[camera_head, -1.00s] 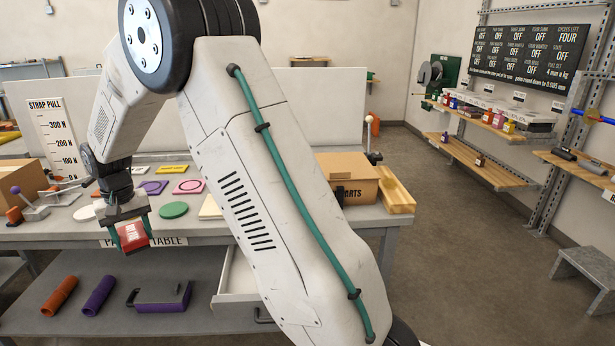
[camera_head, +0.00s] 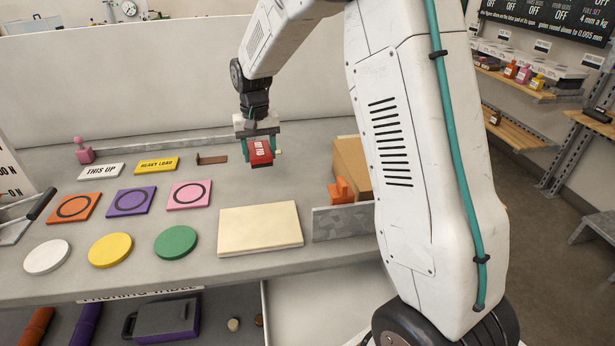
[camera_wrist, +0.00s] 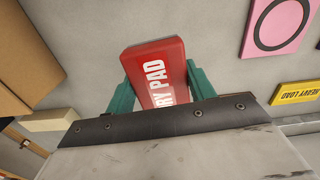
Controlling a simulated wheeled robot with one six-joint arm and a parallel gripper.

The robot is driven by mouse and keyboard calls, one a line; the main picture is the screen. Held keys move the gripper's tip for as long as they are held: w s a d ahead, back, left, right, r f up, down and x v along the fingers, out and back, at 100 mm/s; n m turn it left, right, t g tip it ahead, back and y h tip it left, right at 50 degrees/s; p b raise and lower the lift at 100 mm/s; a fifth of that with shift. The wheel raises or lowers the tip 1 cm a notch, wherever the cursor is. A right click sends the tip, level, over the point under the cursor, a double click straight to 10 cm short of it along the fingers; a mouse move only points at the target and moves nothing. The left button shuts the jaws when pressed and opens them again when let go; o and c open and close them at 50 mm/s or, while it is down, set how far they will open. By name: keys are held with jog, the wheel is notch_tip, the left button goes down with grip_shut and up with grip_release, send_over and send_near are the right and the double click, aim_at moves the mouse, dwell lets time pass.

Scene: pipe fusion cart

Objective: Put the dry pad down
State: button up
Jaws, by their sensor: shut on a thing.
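The dry pad is a red block with white lettering (camera_wrist: 155,75), seen close in the wrist view with "RY PAD" legible. My gripper (camera_head: 260,150) is shut on it, with a green finger on each side. In the head view the dry pad (camera_head: 260,153) is over the grey packing table (camera_head: 225,180), toward the back. It appears to be above the surface, though the exact gap is hard to tell. The pink square with a ring (camera_head: 189,195) lies to its left and nearer the front.
Orange (camera_head: 74,207) and purple (camera_head: 131,201) ringed squares, white, yellow (camera_head: 110,250) and green (camera_head: 176,242) discs and a cream board (camera_head: 260,228) lie in front. A cardboard box (camera_head: 352,168) and an orange piece (camera_head: 341,190) stand right. Bare tabletop surrounds the pad.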

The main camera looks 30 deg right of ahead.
jog(key=s+d+r+m, duration=0.1)
jog(key=s+d+r, duration=0.1)
jog(key=s+d, duration=0.6)
send_over(303, 187)
notch_tip(303, 187, down, 6)
jog(key=shift+w+r, duration=0.1)
jog(key=shift+f, duration=2.1)
jog(key=shift+f, duration=0.4)
